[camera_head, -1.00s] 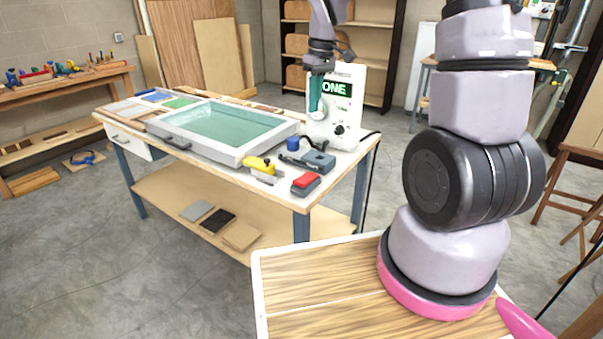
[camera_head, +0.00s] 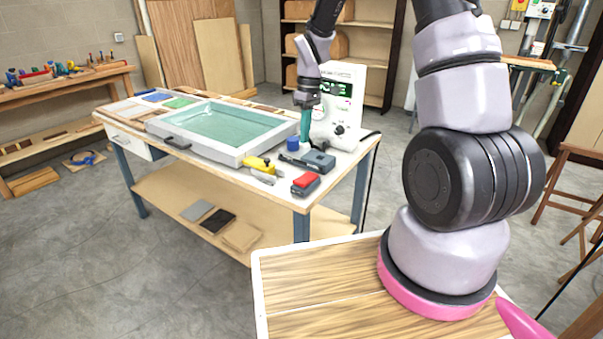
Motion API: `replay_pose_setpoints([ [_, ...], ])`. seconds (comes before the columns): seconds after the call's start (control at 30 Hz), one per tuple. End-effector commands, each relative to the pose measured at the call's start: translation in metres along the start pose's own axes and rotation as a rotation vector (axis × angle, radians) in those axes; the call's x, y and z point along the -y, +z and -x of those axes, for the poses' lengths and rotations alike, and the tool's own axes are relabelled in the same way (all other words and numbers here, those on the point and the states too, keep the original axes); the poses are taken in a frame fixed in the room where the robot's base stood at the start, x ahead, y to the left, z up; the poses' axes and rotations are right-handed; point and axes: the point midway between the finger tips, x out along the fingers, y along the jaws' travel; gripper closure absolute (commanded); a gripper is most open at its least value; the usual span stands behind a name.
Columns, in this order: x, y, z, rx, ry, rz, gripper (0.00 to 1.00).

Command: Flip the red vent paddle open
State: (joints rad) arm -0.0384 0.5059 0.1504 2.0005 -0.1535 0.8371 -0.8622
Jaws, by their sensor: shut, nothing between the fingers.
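The red paddle (camera_head: 304,180) sits on top of a small dark grey block near the front right corner of the workbench. It looks flat, but it is too small to tell its exact angle. My gripper (camera_head: 305,136) points down with its teal fingers shut and empty. It is behind the red paddle, close to the blue knob (camera_head: 293,144) and the grey clamp-like device (camera_head: 318,160), and apart from the paddle. Whether the fingertips touch the device behind them cannot be told.
A white control box (camera_head: 345,105) with a green display stands behind my gripper. A framed tray with a greenish sheet (camera_head: 225,125) fills the middle of the workbench (camera_head: 140,123). A yellow-handled tool (camera_head: 257,164) lies left of the red paddle. Bench space there is tight.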

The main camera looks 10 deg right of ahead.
Motion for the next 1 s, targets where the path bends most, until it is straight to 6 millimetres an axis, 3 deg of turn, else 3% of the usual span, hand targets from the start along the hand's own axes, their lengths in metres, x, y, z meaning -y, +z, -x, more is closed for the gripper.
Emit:
replay_pose_setpoints([
  [0.3, 0.001, 0.001, -0.067, 0.005, -0.003, -0.001, 1.00],
  [0.53, 0.001, 0.001, -0.108, 0.003, -0.002, -0.002, 1.00],
  [0.7, 0.000, 0.000, -0.123, 0.001, 0.000, -0.001, 1.00],
  [1.0, 0.000, 0.000, -0.126, 0.000, 0.000, -0.002, 1.00],
])
